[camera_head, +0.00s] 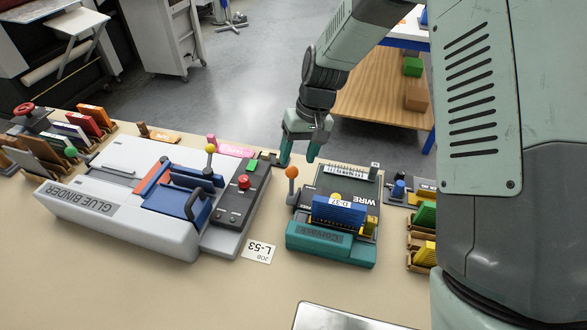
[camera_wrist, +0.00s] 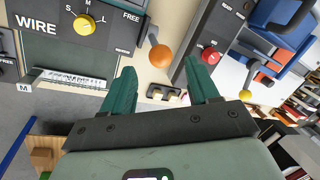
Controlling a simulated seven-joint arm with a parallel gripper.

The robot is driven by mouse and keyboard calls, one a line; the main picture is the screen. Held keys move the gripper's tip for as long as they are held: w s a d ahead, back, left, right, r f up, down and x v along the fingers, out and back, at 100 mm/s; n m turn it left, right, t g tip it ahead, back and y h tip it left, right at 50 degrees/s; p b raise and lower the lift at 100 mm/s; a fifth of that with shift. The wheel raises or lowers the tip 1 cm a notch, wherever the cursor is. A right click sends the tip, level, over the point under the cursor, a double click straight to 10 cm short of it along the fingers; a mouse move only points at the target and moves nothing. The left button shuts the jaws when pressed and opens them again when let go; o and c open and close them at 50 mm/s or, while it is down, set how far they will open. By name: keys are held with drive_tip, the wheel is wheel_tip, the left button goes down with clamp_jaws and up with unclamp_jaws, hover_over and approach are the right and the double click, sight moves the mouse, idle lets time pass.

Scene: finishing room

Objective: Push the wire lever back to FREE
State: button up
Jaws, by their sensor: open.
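The wire machine, with a dark top and a teal front (camera_head: 330,248), stands on the bench right of centre. Its lever ends in an orange ball (camera_head: 291,172) at the machine's left side. In the wrist view the orange ball (camera_wrist: 161,57) stands beside the dark WIRE panel (camera_wrist: 60,22), near the word FREE. My gripper (camera_head: 298,159) is open and empty, just behind the ball in the head view. In the wrist view its teal fingers (camera_wrist: 160,86) point towards the ball, one to each side, with the ball beyond the tips. I cannot tell any contact.
The glue binder (camera_head: 110,190) stands close on the left, with a red knob (camera_head: 244,181) and a yellow-tipped lever (camera_head: 210,149). A job card L-53 (camera_head: 259,251) lies between the machines. Coloured blocks in holders (camera_head: 424,215) stand right. A blue stack labelled D-37 (camera_head: 338,210) sits on the wire machine.

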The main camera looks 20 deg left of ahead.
sight(294, 168)
drive_tip(key=x, duration=0.6)
drive_tip(key=shift+f, duration=0.25)
clamp_jaws()
